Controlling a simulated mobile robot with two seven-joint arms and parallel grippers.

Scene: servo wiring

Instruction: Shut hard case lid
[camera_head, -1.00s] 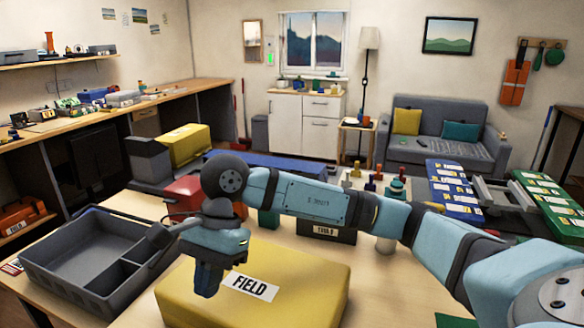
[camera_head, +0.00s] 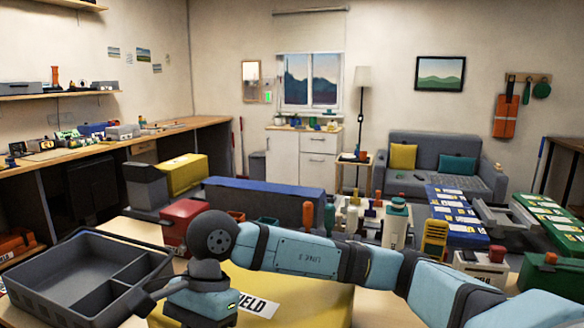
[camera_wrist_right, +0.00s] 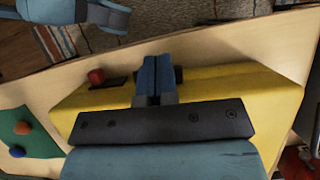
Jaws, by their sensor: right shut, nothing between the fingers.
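The yellow hard case (camera_head: 300,308), labelled FIELD, lies on the table in front of me, cut off by the bottom edge of the head view. Its top looks flat and down; whether the front edge is fully closed is hidden. In the right wrist view the case (camera_wrist_right: 235,88) spans the picture behind my right gripper (camera_wrist_right: 158,62). That gripper's blue fingers are together and empty, over the case. I cannot tell whether they touch it. My left gripper is not seen.
A grey divided tray (camera_head: 62,290) stands left of the case. A red box (camera_head: 183,217) and a long blue box (camera_head: 265,200) are behind. Bottles (camera_head: 396,222) and a yellow meter (camera_head: 434,240) crowd the right rear. A small red piece (camera_wrist_right: 96,76) sits by the case.

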